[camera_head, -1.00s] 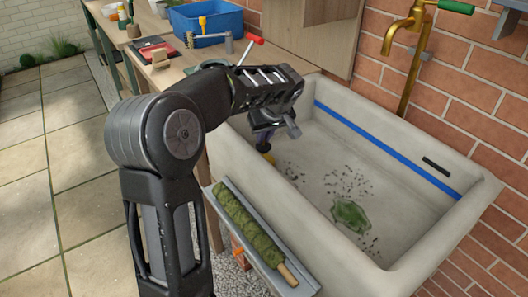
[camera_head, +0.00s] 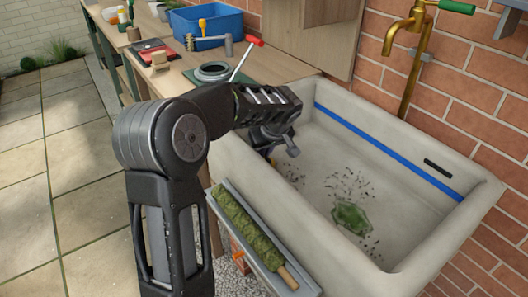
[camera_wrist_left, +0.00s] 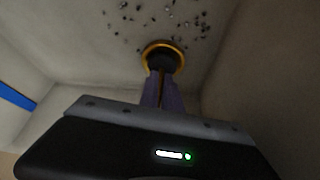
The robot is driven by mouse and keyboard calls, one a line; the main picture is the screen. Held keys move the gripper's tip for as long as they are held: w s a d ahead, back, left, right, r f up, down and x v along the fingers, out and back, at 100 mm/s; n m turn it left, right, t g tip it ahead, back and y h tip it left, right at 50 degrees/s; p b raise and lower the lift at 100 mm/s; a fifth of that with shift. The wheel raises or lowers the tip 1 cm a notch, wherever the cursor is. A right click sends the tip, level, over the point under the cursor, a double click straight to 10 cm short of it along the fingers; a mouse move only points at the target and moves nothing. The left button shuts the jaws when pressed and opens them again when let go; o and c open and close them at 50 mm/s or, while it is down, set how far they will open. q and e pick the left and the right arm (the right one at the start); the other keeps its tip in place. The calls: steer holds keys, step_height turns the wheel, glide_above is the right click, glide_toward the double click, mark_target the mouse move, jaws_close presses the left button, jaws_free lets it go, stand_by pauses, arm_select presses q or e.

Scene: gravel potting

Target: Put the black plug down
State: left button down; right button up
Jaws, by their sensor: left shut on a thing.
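The black plug (camera_wrist_left: 162,62) shows in the left wrist view between the tips of my left gripper (camera_wrist_left: 163,78). A gold ring (camera_wrist_left: 163,45) surrounds it there; I cannot tell whether the plug sits inside the ring or just above it. In the head view my left gripper (camera_head: 270,149) reaches down inside the pale stone sink (camera_head: 415,190), at its left end, and is shut on the plug. The gripper and the sink's near wall mostly hide the plug there. My right gripper is not in view.
Dark grit and a green clump (camera_head: 350,217) lie on the sink floor. A brass tap (camera_head: 412,50) stands over the back. A tray with a moss pole (camera_head: 248,228) hangs along the front wall.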

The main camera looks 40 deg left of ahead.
arm_select(q)
steer(key=c, duration=1.6)
jaws_free()
steer(key=shift+o, duration=0.2)
steer(key=shift+r+p, duration=0.2)
steer(key=shift+p, duration=0.1)
steer(key=p+v, duration=0.1)
steer(key=v, duration=1)
steer(key=shift+d+r, duration=0.2)
steer(key=shift+r, duration=0.15)
steer(key=shift+s, duration=0.1)
